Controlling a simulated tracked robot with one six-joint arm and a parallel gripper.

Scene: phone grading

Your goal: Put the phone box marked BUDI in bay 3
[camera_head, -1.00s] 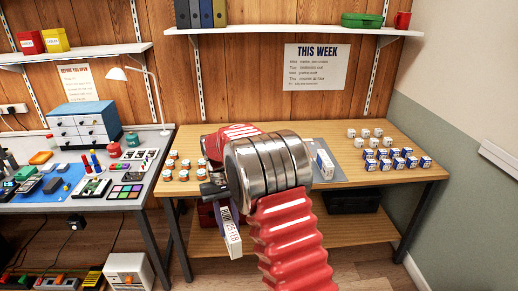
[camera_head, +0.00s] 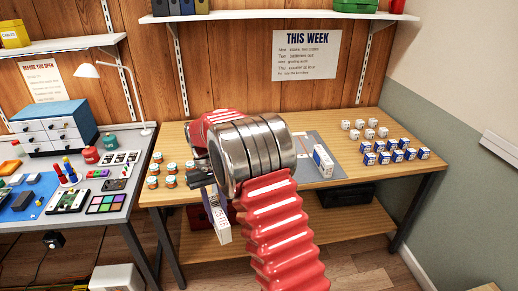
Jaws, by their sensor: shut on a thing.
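My gripper (camera_head: 207,181) is shut on a white and blue box (camera_head: 219,217), which hangs tilted below it in front of the wooden table's (camera_head: 365,182) front edge. Lettering runs down the held box's side, but I cannot read it surely. My own arm covers much of the gripper and the table's middle. Another white and blue box (camera_head: 323,161) stands on a grey mat (camera_head: 312,143) just right of my arm; its marking is too small to read. I cannot make out which place is bay 3.
Several small jars (camera_head: 154,169) stand at the table's left. Small white boxes (camera_head: 369,134) and blue-and-white boxes (camera_head: 397,155) stand in rows at the right. A grey workbench (camera_head: 125,198) with tools is at the left. A dark bin (camera_head: 345,194) sits on the lower shelf.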

